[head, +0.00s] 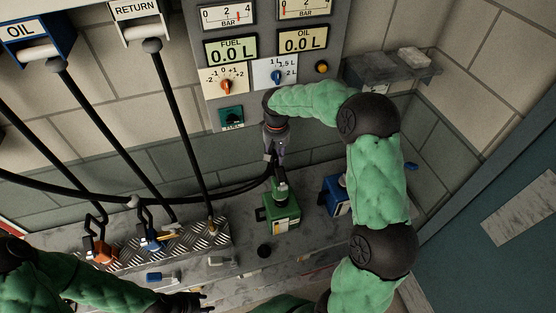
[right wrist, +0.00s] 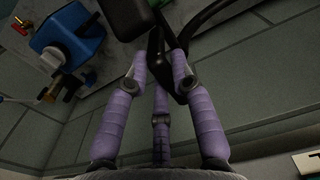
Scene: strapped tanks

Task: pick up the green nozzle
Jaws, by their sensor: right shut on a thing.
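My right gripper (head: 274,152) points down above the green tank (head: 282,212) and is shut on the dark handle of the green nozzle (head: 280,187). The nozzle is upright, with its green part at the top of the tank; I cannot tell whether its tip is inside. In the right wrist view, the purple fingers of my right gripper (right wrist: 160,75) close around the black handle (right wrist: 155,52). The nozzle's green part is hidden there. My left gripper (head: 206,302) is low at the front, empty, with its fingers apart.
An orange nozzle (head: 101,250) and a blue nozzle (head: 154,239) stand in the tread-plate holder (head: 200,238). A blue tank (head: 337,196) stands right of the green one, and a black cap (head: 264,251) lies in front. Black hoses (head: 185,130) hang across the left.

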